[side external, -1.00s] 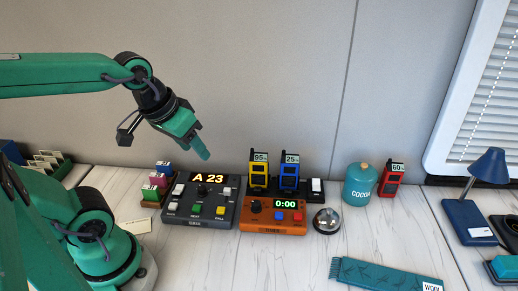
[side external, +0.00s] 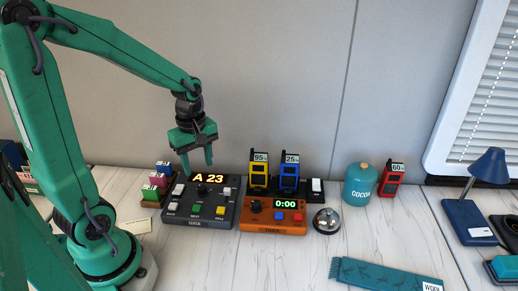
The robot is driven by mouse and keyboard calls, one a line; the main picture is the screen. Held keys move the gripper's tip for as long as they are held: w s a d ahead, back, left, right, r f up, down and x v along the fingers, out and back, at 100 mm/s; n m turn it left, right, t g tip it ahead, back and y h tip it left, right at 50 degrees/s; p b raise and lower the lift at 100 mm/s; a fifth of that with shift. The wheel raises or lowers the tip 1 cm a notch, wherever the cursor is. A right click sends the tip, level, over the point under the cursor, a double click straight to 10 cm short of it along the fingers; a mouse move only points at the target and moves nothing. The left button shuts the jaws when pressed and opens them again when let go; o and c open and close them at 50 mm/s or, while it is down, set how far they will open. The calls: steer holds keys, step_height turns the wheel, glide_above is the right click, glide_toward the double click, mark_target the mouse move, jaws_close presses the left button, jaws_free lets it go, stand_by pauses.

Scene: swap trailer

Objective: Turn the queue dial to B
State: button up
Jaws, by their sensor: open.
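The dark grey queue box (side external: 217,222) stands on the white counter left of centre. Its lit display (side external: 208,178) reads "A 23". A small black dial (side external: 202,189) sits just below the display; its pointer is too small to read. White, green and yellow buttons lie around the dial. My gripper (side external: 198,166) points down with its two teal fingers apart and empty. In the picture, its tips are just above the display; how far they are from the box I cannot tell.
An orange timer (side external: 273,227) reading "0:00" stands right beside the queue box. Behind it, yellow (side external: 259,172) and blue (side external: 290,172) handsets stand in a charger. A bell (side external: 327,220) and a teal cocoa tin (side external: 360,185) are further right. Small coloured blocks (side external: 157,186) stand at left.

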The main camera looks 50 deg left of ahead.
mark_target(202, 187)
steer(key=shift+f, duration=0.25)
steer(key=shift+f, duration=3.75)
steer(key=c, duration=1)
